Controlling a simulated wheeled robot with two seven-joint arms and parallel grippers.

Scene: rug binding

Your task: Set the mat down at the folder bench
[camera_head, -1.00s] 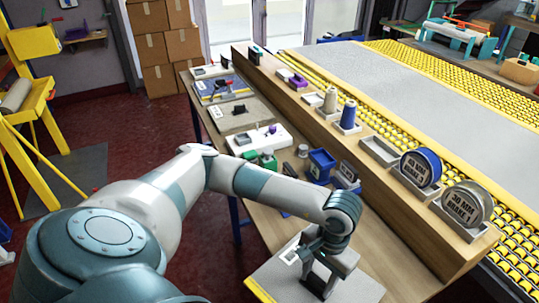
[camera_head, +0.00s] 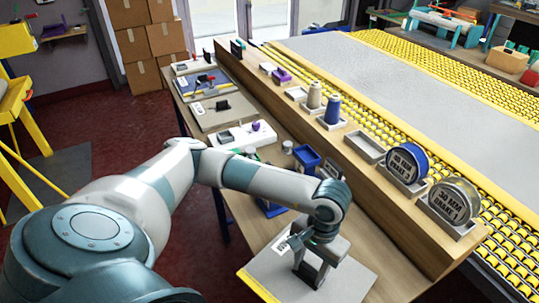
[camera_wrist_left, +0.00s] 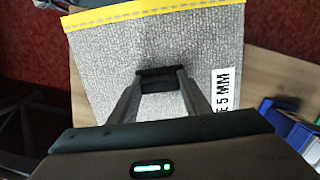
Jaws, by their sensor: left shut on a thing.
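A grey mat (camera_head: 345,284) with a yellow bound edge and a white label shows at the bottom of the head view. In the left wrist view the mat (camera_wrist_left: 105,60) fills the middle, its yellow edge along the top and its label, partly reading "5 MM", at right. My left gripper (camera_wrist_left: 162,80) is shut on the mat. In the head view the left gripper (camera_head: 308,270) is over the mat, above the near part of the wooden bench. I cannot tell whether the mat touches the bench top. My right gripper is not in view.
The wooden bench (camera_head: 235,205) runs away to the back left. On it stand blue bins (camera_head: 307,160), a white device (camera_head: 240,136) and another grey mat (camera_head: 218,110). A raised ledge holds thread cones (camera_head: 332,110) and braid reels (camera_head: 408,166). Yellow roller tables (camera_head: 390,130) lie to the right.

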